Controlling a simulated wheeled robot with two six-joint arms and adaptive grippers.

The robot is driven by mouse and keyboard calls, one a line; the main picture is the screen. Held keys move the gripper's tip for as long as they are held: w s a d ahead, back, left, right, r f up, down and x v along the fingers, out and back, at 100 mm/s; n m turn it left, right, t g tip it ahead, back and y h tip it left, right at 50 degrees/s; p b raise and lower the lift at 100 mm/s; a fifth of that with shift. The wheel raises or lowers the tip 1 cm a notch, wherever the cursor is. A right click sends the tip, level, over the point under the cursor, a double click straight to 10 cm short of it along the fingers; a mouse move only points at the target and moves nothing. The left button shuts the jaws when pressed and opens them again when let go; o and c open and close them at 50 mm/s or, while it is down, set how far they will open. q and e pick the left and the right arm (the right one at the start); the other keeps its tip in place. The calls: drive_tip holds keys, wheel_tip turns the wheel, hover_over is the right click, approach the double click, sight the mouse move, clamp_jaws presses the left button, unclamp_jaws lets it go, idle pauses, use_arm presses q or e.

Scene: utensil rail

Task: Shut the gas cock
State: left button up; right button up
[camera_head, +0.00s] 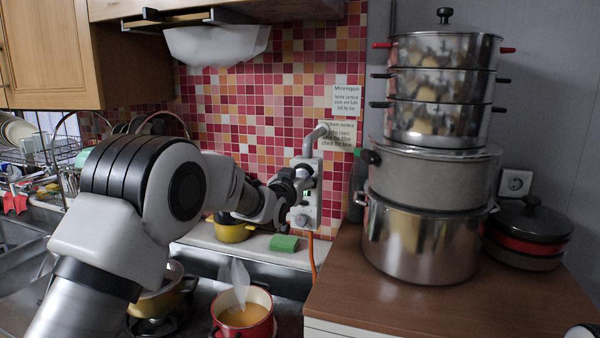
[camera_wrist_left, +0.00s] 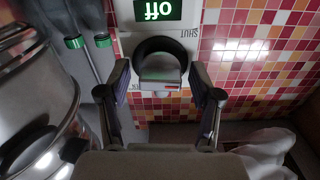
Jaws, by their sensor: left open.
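The gas cock is a pale box (camera_head: 306,196) on the tiled wall, with a grey pipe at its top and an orange hose below. In the wrist view, upside down, its lit green display (camera_wrist_left: 158,10) reads OFF and a SHUT label is beside it. A dark rounded handle (camera_wrist_left: 160,48) sits below the display in that view. My left gripper (camera_head: 292,182) is at the box and partly hides it. In the wrist view the left gripper (camera_wrist_left: 160,88) is open, its fingers on either side of the handle, with gaps visible.
A red pot (camera_head: 243,317) of orange-brown liquid with a pale steam-like wisp stands on the stove. A yellow pot (camera_head: 234,232) and green sponge (camera_head: 284,243) are near the wall. Tall stacked steel pots (camera_head: 428,245) stand on the wooden counter (camera_head: 345,303) at right.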

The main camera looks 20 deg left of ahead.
use_arm(q)
drive_tip(key=shift+s+r, duration=0.1)
drive_tip(key=shift+s, duration=0.05)
drive_tip(key=c, duration=1.1)
drive_tip(key=shift+n+b, duration=0.45)
drive_tip(key=shift+n, duration=0.05)
drive_tip(key=o, duration=0.9)
drive_tip(key=shift+o, duration=1)
drive_tip(key=s, duration=1.1)
drive_tip(key=shift+s+a, duration=0.2)
drive_tip(key=shift+s, duration=0.15)
